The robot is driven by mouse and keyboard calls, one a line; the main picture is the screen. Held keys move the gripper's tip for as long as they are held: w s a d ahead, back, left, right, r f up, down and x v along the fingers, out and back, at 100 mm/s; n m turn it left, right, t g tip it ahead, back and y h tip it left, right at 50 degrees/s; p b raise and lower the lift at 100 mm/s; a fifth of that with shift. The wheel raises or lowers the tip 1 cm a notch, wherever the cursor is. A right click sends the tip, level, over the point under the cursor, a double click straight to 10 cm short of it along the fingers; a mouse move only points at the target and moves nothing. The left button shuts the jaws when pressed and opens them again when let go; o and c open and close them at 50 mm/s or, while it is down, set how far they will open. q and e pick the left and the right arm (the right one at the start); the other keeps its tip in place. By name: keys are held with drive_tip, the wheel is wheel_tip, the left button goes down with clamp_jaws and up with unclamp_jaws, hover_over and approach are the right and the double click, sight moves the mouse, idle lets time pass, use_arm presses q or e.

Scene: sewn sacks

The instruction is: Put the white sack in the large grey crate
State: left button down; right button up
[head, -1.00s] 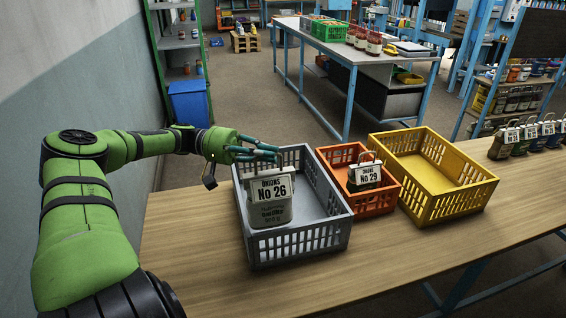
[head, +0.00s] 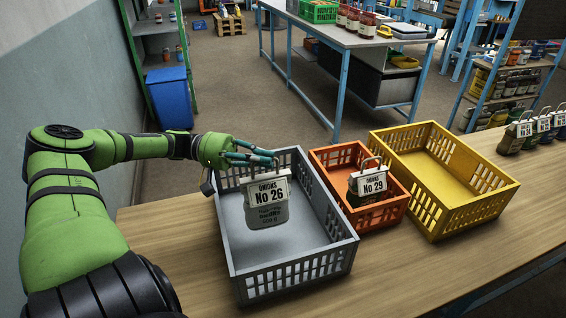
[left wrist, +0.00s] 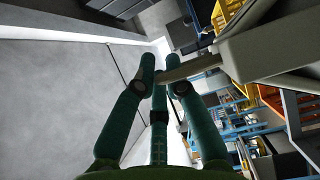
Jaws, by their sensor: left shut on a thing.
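The white sack (head: 267,214), with a label reading "ONIONS No 26", hangs by its top handle from my left gripper (head: 270,158). The gripper is shut on the handle. The sack is within the outline of the large grey crate (head: 297,279), toward its back, and tilts slightly. I cannot tell whether its bottom touches the crate floor. In the left wrist view, the fingers (left wrist: 162,82) close around the handle, and part of the sack (left wrist: 275,45) shows at upper right. My right gripper is not in view.
A smaller orange crate (head: 385,219) holds another sack (head: 368,186) labelled "No 29". An empty yellow crate (head: 466,208) stands to its right. More labelled sacks (head: 524,131) stand on the table at far right. The table front (head: 400,275) is clear.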

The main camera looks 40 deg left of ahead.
sight(285, 192)
use_arm(q)
drive_tip(key=d+f, duration=0.2)
drive_tip(key=f, duration=0.1)
drive_tip(key=d+f+p, duration=0.1)
drive_tip(key=d+f, duration=0.5)
drive_tip(key=shift+s+d, duration=0.15)
drive_tip(key=shift+s, duration=0.15)
drive_tip(key=shift+f, duration=0.1)
drive_tip(key=c, duration=1.3)
unclamp_jaws()
drive_tip(key=shift+s, duration=0.1)
